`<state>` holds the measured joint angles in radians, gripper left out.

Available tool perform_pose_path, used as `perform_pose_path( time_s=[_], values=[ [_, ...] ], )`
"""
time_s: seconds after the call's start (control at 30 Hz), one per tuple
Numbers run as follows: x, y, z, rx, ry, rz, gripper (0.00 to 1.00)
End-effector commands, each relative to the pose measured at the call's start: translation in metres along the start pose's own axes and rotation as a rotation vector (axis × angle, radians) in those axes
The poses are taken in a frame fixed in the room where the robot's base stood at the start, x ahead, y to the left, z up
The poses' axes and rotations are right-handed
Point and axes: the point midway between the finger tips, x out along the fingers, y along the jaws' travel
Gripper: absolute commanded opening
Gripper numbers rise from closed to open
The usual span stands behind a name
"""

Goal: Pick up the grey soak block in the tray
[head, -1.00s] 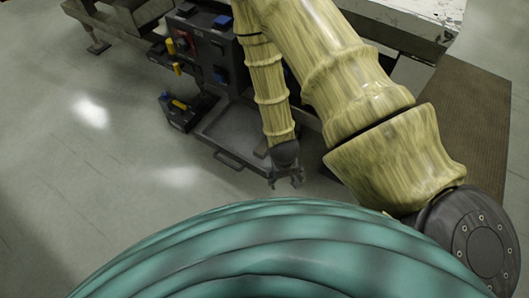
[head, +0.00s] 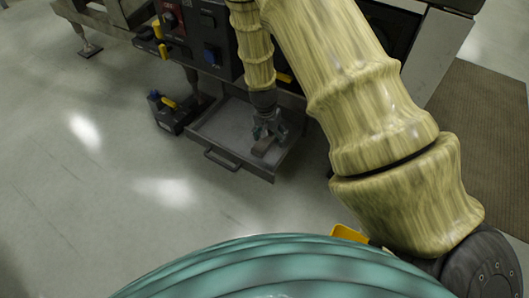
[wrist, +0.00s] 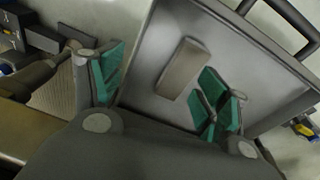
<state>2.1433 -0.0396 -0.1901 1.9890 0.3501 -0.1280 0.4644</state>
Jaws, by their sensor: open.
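The grey soak block (wrist: 184,68) lies on the floor of the open tray (wrist: 146,87) in the wrist view. In the head view the block (head: 264,146) shows just below my gripper (head: 266,131), and the tray (head: 213,138) is pulled out from the machine. In the wrist view my gripper (wrist: 160,92) is open, with green pads on the fingers. One finger is over the tray beside the block, and the other is near the tray's left edge. The block is between the fingers in the picture but a little beyond their tips; I cannot tell the exact height.
A dark control panel (head: 208,42) with switches stands behind the tray. A dark box with a yellow handle (head: 168,112) sits left of the tray. The tray handle (head: 222,161) faces front left. A brown mat (head: 485,140) lies right; open floor is at left.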

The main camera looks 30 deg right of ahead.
Motion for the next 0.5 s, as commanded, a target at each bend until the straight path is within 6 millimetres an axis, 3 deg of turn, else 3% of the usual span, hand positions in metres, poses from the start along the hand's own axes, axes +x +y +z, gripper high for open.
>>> perform_pose_path(
  time_s=[0.07,0.3,0.5],
  values=[
    [0.013,-0.013,-0.011,0.041,0.001,-0.011,0.75],
    [0.011,-0.036,-0.034,0.134,-0.008,-0.035,0.75],
    [0.009,-0.043,-0.04,0.163,-0.014,-0.042,0.75]
  ],
)
